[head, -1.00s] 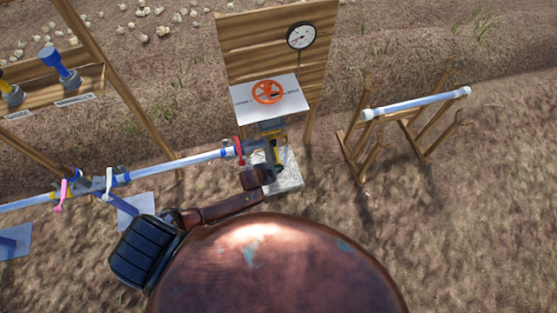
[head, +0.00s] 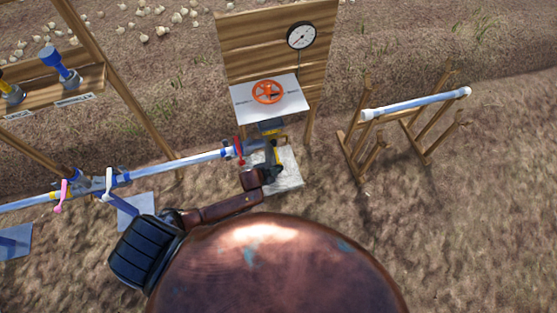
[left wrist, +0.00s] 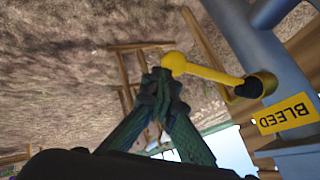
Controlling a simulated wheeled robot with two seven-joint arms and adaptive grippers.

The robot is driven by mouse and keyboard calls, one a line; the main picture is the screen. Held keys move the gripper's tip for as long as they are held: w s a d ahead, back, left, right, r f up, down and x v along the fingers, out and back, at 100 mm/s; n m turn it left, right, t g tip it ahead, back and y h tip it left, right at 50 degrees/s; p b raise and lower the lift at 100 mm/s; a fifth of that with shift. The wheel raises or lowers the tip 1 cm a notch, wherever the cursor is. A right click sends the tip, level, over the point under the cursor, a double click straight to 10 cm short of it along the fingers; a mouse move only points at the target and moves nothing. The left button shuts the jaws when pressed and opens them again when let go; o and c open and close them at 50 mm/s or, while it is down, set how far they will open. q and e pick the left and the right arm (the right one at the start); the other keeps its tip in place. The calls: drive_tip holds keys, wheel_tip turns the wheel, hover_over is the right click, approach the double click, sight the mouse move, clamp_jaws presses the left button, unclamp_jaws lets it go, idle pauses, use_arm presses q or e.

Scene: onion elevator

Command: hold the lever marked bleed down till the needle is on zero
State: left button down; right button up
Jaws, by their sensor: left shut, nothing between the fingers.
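The yellow bleed lever (left wrist: 212,73) shows in the left wrist view, running from its pivot on a grey-blue pipe to a round knob at its left end. A yellow label reading BLEED (left wrist: 285,114) is beside the pivot. My left gripper (left wrist: 160,82) is shut and empty, its fingertips right at the knob; I cannot tell whether they touch it. In the head view my left gripper (head: 271,155) is small and partly hidden at the pipe's end. The round gauge (head: 301,36) hangs on the wooden board; its needle slants and its numbers are too small to read. My right gripper is not in view.
A long pipe (head: 180,164) with red, white and pink levers runs left. A wooden rack with a loose pipe (head: 415,103) stands right. Open ground lies at the lower right.

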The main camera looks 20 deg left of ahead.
use_arm(q)
drive_tip(key=shift+a, duration=0.25)
idle(0.6)
drive_tip(key=s+d+r+p, duration=0.1)
drive_tip(key=s+r+p, duration=0.5)
drive_tip(key=s+r, duration=0.3)
drive_tip(key=shift+d+r, duration=0.2)
drive_tip(key=shift+d, duration=0.15)
idle(0.4)
